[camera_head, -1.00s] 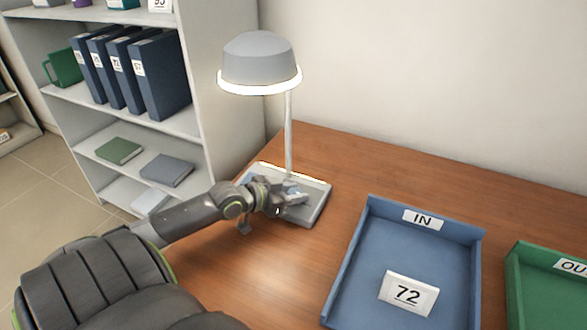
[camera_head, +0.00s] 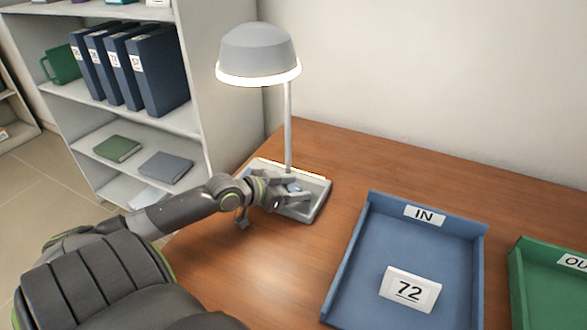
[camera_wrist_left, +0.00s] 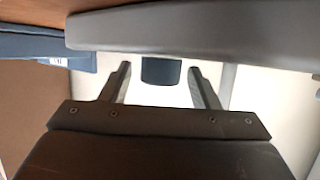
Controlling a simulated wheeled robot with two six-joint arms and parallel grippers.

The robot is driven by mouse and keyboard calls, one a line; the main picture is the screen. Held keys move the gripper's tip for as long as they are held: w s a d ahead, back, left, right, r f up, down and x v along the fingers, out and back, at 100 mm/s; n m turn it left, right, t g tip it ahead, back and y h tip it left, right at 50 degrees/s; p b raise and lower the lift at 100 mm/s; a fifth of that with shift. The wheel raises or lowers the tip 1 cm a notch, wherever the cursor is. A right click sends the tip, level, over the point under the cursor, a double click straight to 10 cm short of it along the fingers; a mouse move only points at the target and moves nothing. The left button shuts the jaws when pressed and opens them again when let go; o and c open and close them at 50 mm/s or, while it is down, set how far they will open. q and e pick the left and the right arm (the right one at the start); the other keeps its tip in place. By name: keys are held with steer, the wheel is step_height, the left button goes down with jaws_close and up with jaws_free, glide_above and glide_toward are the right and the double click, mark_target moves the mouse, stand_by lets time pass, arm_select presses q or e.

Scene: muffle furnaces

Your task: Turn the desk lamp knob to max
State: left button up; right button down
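The desk lamp (camera_head: 258,58) stands at the back left of the wooden desk, with its shade lit along the lower rim. A small blue knob (camera_head: 294,188) shows on the lamp's flat grey base (camera_head: 313,208). My left gripper (camera_head: 296,190) is over the base, at the knob. In the left wrist view the two fingers of my left gripper (camera_wrist_left: 160,80) are spread, with the dark blue knob (camera_wrist_left: 161,71) between them and a gap on each side. Part of the base is hidden behind my gripper. My right gripper is not in view.
A blue tray (camera_head: 340,275) marked IN holds a card (camera_head: 409,289) reading 72. A green tray (camera_head: 517,280) is at the right edge. A shelf with blue binders (camera_head: 158,75) stands left of the desk. The desk behind the blue tray is clear.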

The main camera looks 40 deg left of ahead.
arm_select(q)
steer(key=shift+s+a+r, duration=0.15)
steer(key=shift+s, duration=0.3)
steer(key=p+v, duration=0.2)
steer(key=v, duration=0.3)
steer(key=shift+r+p, duration=0.2)
steer(key=shift+p, duration=0.2)
steer(key=p+v, duration=0.8)
steer(key=v, duration=0.3)
steer(key=shift+s, duration=0.15)
